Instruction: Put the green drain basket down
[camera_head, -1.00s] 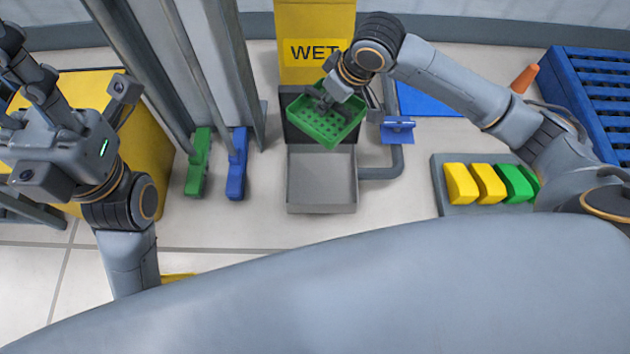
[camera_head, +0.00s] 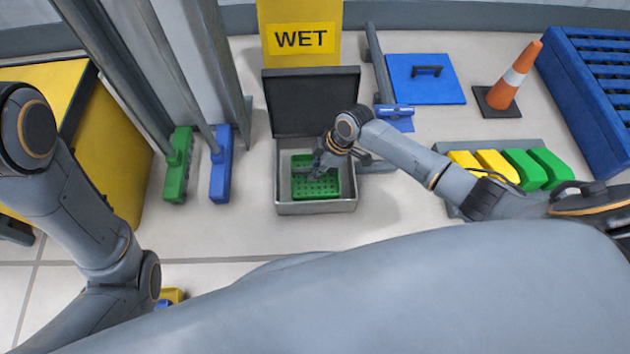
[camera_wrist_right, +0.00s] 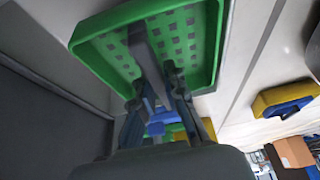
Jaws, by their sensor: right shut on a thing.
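The green drain basket (camera_head: 325,188) with a perforated floor sits inside the open grey drain box (camera_head: 316,208) in the head view. The box lid (camera_head: 313,97) stands up at the back. My right gripper (camera_head: 318,168) reaches in from the right and is shut on the basket's central handle. In the right wrist view the gripper (camera_wrist_right: 165,82) holds the handle, and the basket (camera_wrist_right: 212,45) fills the upper part. Whether the basket rests on the box floor is hard to tell. My left arm shows at the left, but its gripper is outside the picture.
A yellow WET sign (camera_head: 300,38) stands behind the box. A green brush (camera_head: 178,168) and a blue brush (camera_head: 220,170) stand left. A blue plate (camera_head: 440,85), an orange cone (camera_head: 513,75), and yellow and green blocks (camera_head: 525,170) are right. Floor between brushes and box is clear.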

